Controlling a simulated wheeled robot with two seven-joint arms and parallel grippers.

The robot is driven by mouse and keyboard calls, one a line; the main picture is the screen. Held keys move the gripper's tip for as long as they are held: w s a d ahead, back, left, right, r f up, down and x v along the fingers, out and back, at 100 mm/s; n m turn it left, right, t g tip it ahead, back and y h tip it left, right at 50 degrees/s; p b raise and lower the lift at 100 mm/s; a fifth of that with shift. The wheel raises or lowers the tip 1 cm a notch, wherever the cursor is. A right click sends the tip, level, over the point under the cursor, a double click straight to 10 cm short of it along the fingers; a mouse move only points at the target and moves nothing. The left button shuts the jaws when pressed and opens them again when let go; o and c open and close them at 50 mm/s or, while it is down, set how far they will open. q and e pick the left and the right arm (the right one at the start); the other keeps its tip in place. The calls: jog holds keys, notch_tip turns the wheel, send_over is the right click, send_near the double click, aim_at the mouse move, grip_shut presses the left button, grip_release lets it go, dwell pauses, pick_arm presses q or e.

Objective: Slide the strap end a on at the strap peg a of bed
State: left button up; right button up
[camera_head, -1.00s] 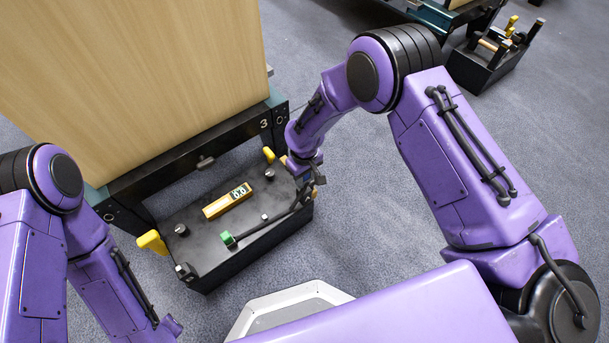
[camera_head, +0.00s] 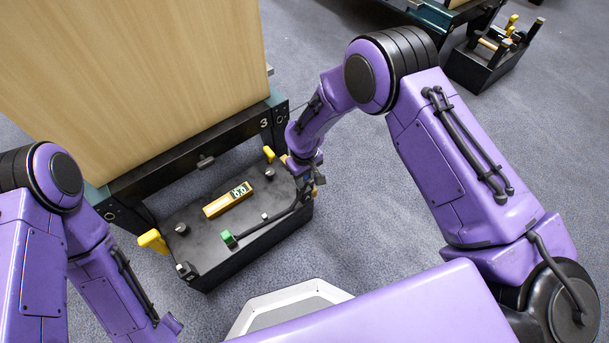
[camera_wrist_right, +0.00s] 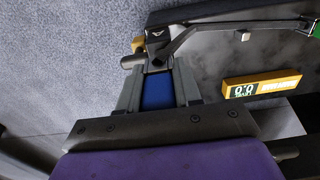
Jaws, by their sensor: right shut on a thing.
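The bed's black front box (camera_head: 215,265) stands on the floor below the tall wooden panel. A dark strap (camera_head: 262,222) runs over it from a green piece (camera_head: 228,238) toward my right gripper (camera_head: 306,182), at the box's right end. In the right wrist view, my right gripper (camera_wrist_right: 158,72) is shut on the dark strap end (camera_wrist_right: 158,42), with blue showing between its fingers. A short dark cylinder (camera_wrist_right: 132,61) lies close beside the strap end; I cannot tell whether it is the strap peg or whether they touch. My left gripper is outside the views.
Yellow handles (camera_head: 152,241) (camera_head: 268,154) stand at the box's corners. A yellow gauge (camera_head: 227,200) and dark knobs (camera_head: 182,229) are on its top. Another black box (camera_head: 486,64) stands far right. Carpet (camera_head: 350,230) lies clear right of the bed's box.

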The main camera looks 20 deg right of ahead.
jog(key=shift+f+b, duration=1)
jog(key=shift+f, duration=0.8)
jog(key=o, duration=1.1)
notch_tip(320, 180, up, 9)
jog(key=p, duration=0.4)
jog(key=shift+r, duration=0.75)
